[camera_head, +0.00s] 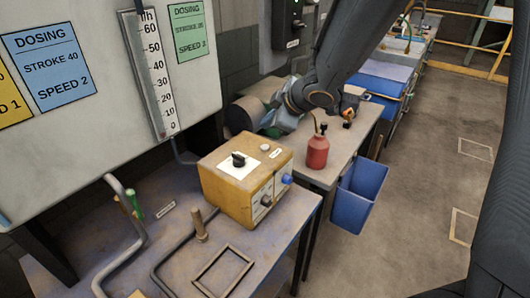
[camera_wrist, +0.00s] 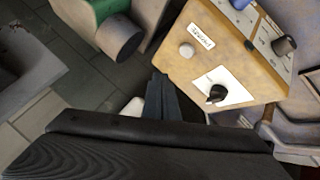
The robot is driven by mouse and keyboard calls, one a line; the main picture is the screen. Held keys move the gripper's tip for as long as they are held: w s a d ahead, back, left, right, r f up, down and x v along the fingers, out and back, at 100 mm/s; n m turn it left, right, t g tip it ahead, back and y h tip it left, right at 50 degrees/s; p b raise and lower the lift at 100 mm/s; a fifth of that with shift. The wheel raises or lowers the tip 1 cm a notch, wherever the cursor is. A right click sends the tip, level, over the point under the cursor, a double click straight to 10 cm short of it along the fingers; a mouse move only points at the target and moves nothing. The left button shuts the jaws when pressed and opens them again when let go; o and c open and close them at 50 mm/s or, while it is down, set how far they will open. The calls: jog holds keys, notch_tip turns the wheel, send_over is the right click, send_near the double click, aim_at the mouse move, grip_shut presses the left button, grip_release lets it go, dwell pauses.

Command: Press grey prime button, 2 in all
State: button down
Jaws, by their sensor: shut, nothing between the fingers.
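The yellow dosing box (camera_head: 228,190) stands on the near bench. The small round pale grey prime button (camera_head: 265,148) is on its top face, beside a white label (camera_head: 276,154). In the wrist view the button (camera_wrist: 187,50) is on the box (camera_wrist: 240,60) next to its label (camera_wrist: 200,36). A black knob (camera_head: 238,159) on a white plate is also on the top. My gripper (camera_head: 270,125) is shut and empty, near the far edge of the box in the head view and apart from the button. In the wrist view its dark fingers (camera_wrist: 158,84) are left of the button.
Blue (camera_head: 286,179) and dark (camera_head: 266,201) knobs are on the box's side. A red bottle (camera_head: 317,152) stands on the bench behind, with a blue bin (camera_head: 358,195) at its side. A wooden-handled lever (camera_head: 199,225) and bent pipes are near the box.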

aim_at(268, 149)
jog(key=shift+f+b, duration=2.1)
jog(key=shift+f, duration=0.3)
jog(key=shift+f+b, duration=0.3)
jog(key=shift+f, duration=0.1)
jog(key=shift+f+b, duration=0.35)
jog(key=shift+f, duration=0.1)
dwell(0.8)
jog(key=shift+r, duration=0.15)
jog(key=shift+r+p, duration=0.75)
jog(key=shift+p, duration=0.35)
notch_tip(268, 149, up, 5)
jog(key=p, duration=0.5)
jog(key=shift+p, duration=0.4)
